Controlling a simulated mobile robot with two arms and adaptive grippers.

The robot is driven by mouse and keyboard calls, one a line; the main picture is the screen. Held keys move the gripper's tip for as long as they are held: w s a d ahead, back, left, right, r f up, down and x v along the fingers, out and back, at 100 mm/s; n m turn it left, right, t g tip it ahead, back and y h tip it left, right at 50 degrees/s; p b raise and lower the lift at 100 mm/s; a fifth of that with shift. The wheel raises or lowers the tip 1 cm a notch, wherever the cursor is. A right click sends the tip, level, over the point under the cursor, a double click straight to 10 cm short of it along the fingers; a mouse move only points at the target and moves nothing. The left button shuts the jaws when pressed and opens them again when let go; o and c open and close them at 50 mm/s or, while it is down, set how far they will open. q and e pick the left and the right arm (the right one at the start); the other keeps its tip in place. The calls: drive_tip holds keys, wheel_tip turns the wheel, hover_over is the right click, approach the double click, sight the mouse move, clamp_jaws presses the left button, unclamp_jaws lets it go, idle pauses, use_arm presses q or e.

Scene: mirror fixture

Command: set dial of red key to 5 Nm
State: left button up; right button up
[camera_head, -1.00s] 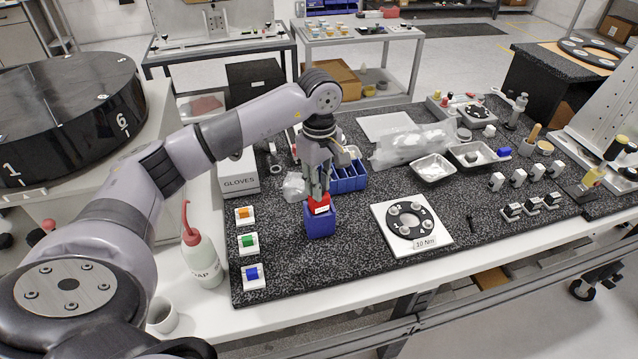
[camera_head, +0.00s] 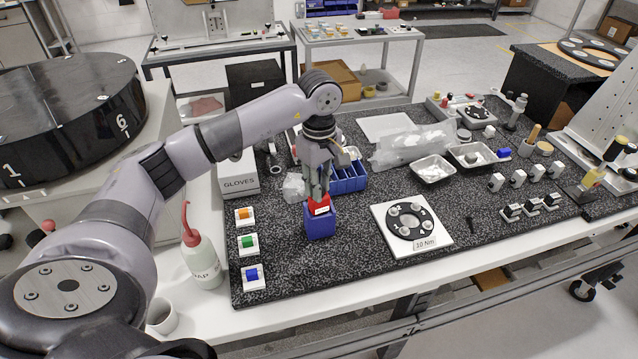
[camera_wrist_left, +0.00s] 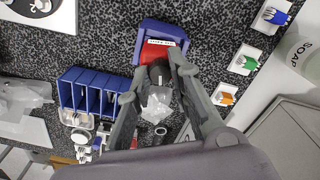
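The red key (camera_head: 319,206) stands upright in a blue block (camera_head: 320,224) on the dark speckled worktop, with a white label strip on its front. In the left wrist view the red key (camera_wrist_left: 161,52) shows its label and a dark round end, with the blue block (camera_wrist_left: 139,44) around it. My left gripper (camera_head: 318,191) is directly above the key, pointing down. In the left wrist view its fingers (camera_wrist_left: 157,68) lie close on both sides of the dark end and appear shut on it. The dial's reading is too small to make out. My right gripper is not in view.
Blue bins (camera_head: 349,178) and a clear plastic bag (camera_head: 294,187) stand just behind the key. A white plate marked 10 Nm (camera_head: 412,226) lies to the right. Orange, green and blue pieces on white bases line the left edge near a soap bottle (camera_head: 203,259). Worktop in front is clear.

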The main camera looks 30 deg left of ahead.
use_arm(q)
drive_tip(key=o, duration=0.5)
drive_tip(key=shift+c, duration=0.2)
wheel_tip(320, 180, up, 12)
idle(0.4)
drive_tip(key=shift+d, duration=0.1)
